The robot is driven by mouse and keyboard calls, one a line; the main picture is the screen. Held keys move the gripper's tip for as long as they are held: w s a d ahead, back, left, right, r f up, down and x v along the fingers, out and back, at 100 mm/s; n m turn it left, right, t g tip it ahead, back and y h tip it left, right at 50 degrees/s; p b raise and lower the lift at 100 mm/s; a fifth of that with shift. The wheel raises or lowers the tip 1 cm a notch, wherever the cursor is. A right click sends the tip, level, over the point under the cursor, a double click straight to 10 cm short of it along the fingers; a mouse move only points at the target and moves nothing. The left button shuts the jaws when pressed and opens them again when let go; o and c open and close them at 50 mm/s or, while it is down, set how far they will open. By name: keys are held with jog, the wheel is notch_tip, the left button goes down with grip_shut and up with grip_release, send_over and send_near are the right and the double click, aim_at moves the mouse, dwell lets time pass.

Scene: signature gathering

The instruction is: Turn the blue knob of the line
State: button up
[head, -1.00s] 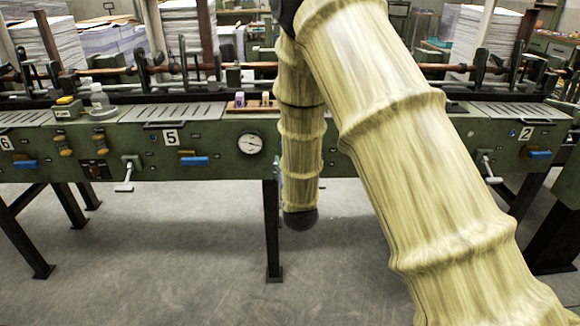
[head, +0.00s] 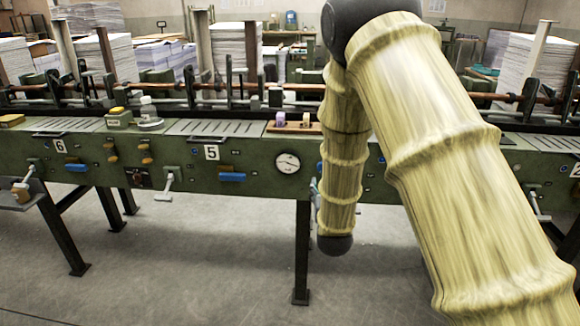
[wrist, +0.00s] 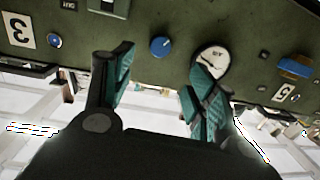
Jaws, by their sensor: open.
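The long green machine line (head: 255,160) runs across the head view. The blue knob (wrist: 160,47) shows in the wrist view on the line's green face, beside the white round gauge (wrist: 211,60). In the head view the gauge (head: 287,163) is visible, but I cannot make out the knob there; my arm covers the panel to the gauge's right. My gripper (wrist: 163,88) is open and empty, its two teal-padded fingers apart. In the wrist picture the knob lies above the gap between them, and the right finger overlaps the gauge. The gripper cannot be seen in the head view.
Blue handles (head: 232,176) and white levers (head: 167,183) stick out from the line's front. A number 5 plate (head: 212,153) is left of the gauge. Black legs (head: 302,250) stand below the line. Grey floor (head: 200,260) in front is clear.

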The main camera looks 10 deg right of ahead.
dwell(0.5)
jog(key=a+f+p, duration=0.3)
jog(key=p, duration=0.1)
jog(key=w+d+r+p, duration=0.1)
jog(key=w+d+p, duration=0.1)
jog(key=w, duration=0.4)
jog(key=w+d+r+h+p, duration=0.1)
jog(key=w+d+p, duration=0.2)
jog(key=w+p, duration=0.2)
jog(key=shift+w+d+m, duration=0.15)
jog(key=shift+w+m, duration=0.15)
jog(key=shift+w, duration=0.15)
dwell(0.3)
